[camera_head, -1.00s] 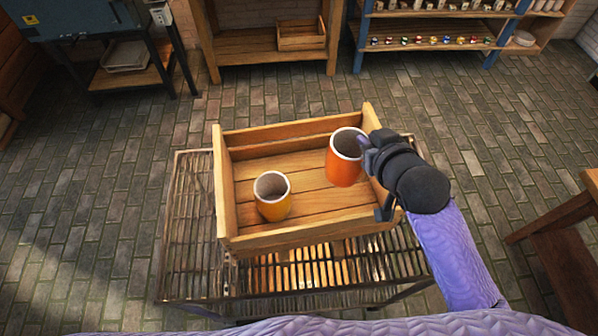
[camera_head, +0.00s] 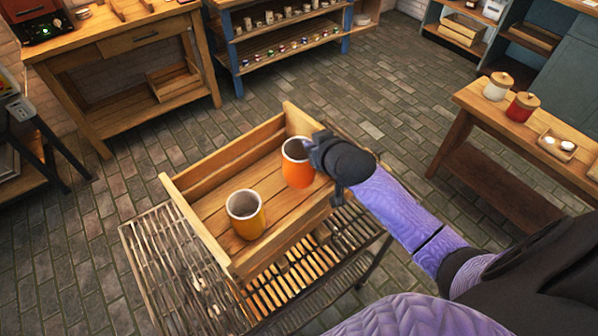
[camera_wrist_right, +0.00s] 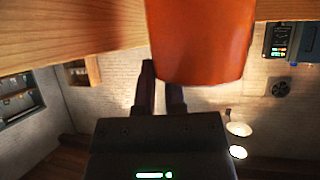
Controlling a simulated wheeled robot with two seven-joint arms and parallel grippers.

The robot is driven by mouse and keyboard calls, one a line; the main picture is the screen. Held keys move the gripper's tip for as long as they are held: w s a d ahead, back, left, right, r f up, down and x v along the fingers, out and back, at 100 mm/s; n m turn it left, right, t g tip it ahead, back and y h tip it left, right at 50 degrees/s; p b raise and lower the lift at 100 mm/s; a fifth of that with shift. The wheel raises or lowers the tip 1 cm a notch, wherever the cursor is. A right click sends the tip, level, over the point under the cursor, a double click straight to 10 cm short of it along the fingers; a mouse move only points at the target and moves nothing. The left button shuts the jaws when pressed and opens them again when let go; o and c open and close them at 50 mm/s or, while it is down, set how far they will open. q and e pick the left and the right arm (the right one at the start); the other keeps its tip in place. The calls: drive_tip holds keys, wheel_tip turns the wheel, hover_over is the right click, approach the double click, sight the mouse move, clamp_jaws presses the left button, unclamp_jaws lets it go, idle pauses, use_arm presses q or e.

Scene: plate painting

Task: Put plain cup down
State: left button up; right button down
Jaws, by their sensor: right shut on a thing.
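An orange cup (camera_head: 297,172) with a white rim is upright at the right end of a wooden crate (camera_head: 222,255). My right gripper (camera_head: 312,153) is shut on its side near the rim. I cannot tell whether its base touches the crate floor. In the right wrist view the orange cup (camera_wrist_right: 200,45) fills the top, with the dark gripper fingers (camera_wrist_right: 160,88) beside it. A yellow-orange cup (camera_head: 247,222), also white-rimmed, stands upright in the crate's near part, apart from the orange cup. My left gripper is not in view.
The crate sits on a slatted stand (camera_head: 160,265). A wooden table (camera_head: 470,105) at the right holds a white jar (camera_head: 497,88), a red jar (camera_head: 521,108) and a small tray (camera_head: 556,147). A workbench (camera_head: 125,42) and shelves (camera_head: 290,45) stand behind. Brick floor lies between.

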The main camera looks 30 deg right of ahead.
wheel_tip(320, 180, down, 5)
drive_tip(key=shift+a+f+b, duration=0.15)
drive_tip(key=shift+f+b, duration=0.05)
drive_tip(key=shift+b, duration=0.5)
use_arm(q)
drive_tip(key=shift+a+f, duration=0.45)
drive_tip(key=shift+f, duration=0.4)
use_arm(e)
drive_tip(key=shift+r, duration=0.1)
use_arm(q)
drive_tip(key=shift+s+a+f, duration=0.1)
use_arm(e)
drive_tip(key=c, duration=0.7)
unclamp_jaws()
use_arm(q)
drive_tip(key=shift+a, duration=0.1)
use_arm(e)
drive_tip(key=shift+s+r, duration=0.2)
drive_tip(key=shift+s, duration=0.05)
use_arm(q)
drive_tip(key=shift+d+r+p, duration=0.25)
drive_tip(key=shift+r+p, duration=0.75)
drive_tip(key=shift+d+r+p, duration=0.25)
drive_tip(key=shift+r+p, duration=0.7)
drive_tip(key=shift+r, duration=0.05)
use_arm(e)
drive_tip(key=v, duration=1.1)
drive_tip(key=shift+s, duration=0.2)
